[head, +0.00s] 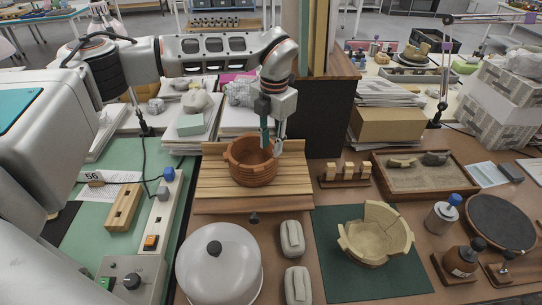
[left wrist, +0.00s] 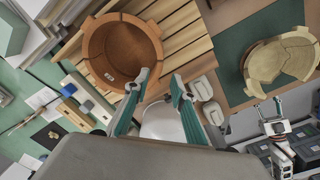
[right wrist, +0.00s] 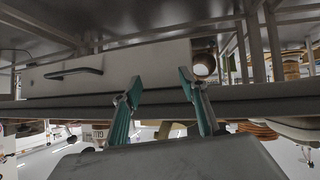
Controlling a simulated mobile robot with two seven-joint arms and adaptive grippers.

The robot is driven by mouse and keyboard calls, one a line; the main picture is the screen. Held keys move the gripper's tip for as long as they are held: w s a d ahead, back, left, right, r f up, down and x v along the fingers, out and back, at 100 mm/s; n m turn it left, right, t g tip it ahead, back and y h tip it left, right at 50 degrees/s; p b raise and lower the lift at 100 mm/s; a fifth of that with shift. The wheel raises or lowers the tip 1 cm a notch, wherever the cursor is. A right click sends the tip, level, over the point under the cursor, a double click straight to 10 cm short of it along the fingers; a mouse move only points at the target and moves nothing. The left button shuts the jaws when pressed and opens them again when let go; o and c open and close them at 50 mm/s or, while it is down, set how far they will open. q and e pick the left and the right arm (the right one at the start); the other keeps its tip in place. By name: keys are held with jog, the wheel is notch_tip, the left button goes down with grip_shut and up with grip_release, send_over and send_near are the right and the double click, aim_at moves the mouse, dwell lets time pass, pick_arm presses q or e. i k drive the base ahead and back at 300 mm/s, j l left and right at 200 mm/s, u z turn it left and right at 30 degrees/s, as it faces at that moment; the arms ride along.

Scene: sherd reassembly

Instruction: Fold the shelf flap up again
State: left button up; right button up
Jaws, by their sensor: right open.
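A slatted wooden shelf (head: 216,178) lies flat on the bench in the head view. A plain board (head: 253,205) runs along its front, with a dark knob (head: 254,218) just below. I cannot tell which part is the flap. A brown pot (head: 254,170) stands on the slats; it also shows in the left wrist view (left wrist: 118,58). My left gripper (head: 273,138) is at the pot's back right rim. Its fingers (left wrist: 161,80) are apart, with nothing seen held. My right gripper (right wrist: 160,80) is open and empty, outside the head view.
A white domed lid (head: 219,265) and two grey blocks (head: 292,238) lie in front of the shelf. A cream bowl (head: 375,238) with broken edges sits on a green mat (head: 335,285). A pale panel with a black handle (right wrist: 74,74) is beyond my right gripper.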

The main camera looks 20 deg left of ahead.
aim_at(253, 206)
jog(key=k, duration=1)
